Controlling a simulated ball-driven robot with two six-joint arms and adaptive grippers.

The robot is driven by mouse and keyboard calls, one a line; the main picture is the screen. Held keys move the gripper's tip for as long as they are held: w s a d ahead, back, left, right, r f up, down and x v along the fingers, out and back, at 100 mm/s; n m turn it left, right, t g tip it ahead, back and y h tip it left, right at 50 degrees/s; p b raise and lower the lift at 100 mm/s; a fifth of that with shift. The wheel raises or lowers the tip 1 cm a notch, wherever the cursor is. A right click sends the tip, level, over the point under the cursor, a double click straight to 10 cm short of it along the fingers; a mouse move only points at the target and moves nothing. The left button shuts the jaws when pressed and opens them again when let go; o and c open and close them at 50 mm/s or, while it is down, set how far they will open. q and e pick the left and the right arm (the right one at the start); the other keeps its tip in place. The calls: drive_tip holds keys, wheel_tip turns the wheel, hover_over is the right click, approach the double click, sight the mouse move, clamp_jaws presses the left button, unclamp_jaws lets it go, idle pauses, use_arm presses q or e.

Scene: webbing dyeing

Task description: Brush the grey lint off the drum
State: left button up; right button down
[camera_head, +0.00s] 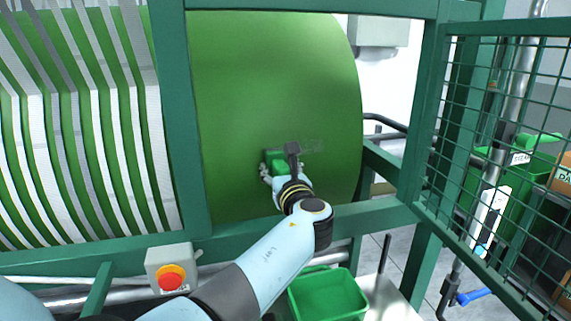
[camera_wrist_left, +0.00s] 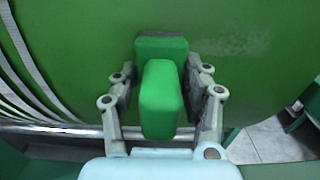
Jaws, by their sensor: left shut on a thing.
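The large green drum (camera_head: 255,80) stands inside a dark green frame. A faint grey patch of lint (camera_head: 313,146) shows on its lower right face; in the wrist view, pale lint (camera_wrist_left: 235,42) lies right of the brush. My left gripper (camera_head: 279,166) is in front of the drum, just left of the lint. It is shut on a green block-like brush (camera_wrist_left: 161,98), whose dark edge (camera_wrist_left: 160,37) faces the drum. The brush is at or very near the surface; contact cannot be told. Part of the lint may be hidden behind my wrist. My right gripper is not in view.
White webbing bands (camera_head: 150,150) wrap the drum at left. Frame posts and a lower rail (camera_head: 370,214) border the opening. A mesh guard door (camera_head: 500,130) stands at right. A red stop button box (camera_head: 172,270) and a green bin (camera_head: 328,297) are below.

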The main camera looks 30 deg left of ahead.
use_arm(q)
drive_tip(key=shift+w+r+p, duration=0.15)
drive_tip(key=shift+r+p, duration=0.65)
drive_tip(key=shift+r, duration=0.3)
drive_tip(key=shift+w+d+f+b, duration=0.15)
drive_tip(key=shift+w+d+b, duration=0.95)
drive_tip(key=shift+w, duration=0.15)
drive_tip(key=shift+w+d+f+b, duration=0.1)
drive_tip(key=shift+w+d+b, duration=1)
drive_tip(key=shift+w, duration=0.15)
drive_tip(key=shift+w+d+r, duration=0.1)
drive_tip(key=shift+w+d, duration=0.05)
drive_tip(key=shift+w, duration=0.05)
drive_tip(key=shift+w+d+b, duration=0.85)
drive_tip(key=shift+w+b, duration=0.15)
drive_tip(key=shift+b, duration=0.25)
drive_tip(key=shift+w+d, duration=0.3)
drive_tip(key=w+d+b, duration=0.1)
drive_tip(key=w+b, duration=0.1)
drive_tip(key=b, duration=0.1)
drive_tip(key=shift+d, duration=0.35)
drive_tip(key=shift+w+d, duration=0.15)
drive_tip(key=shift+w, duration=0.1)
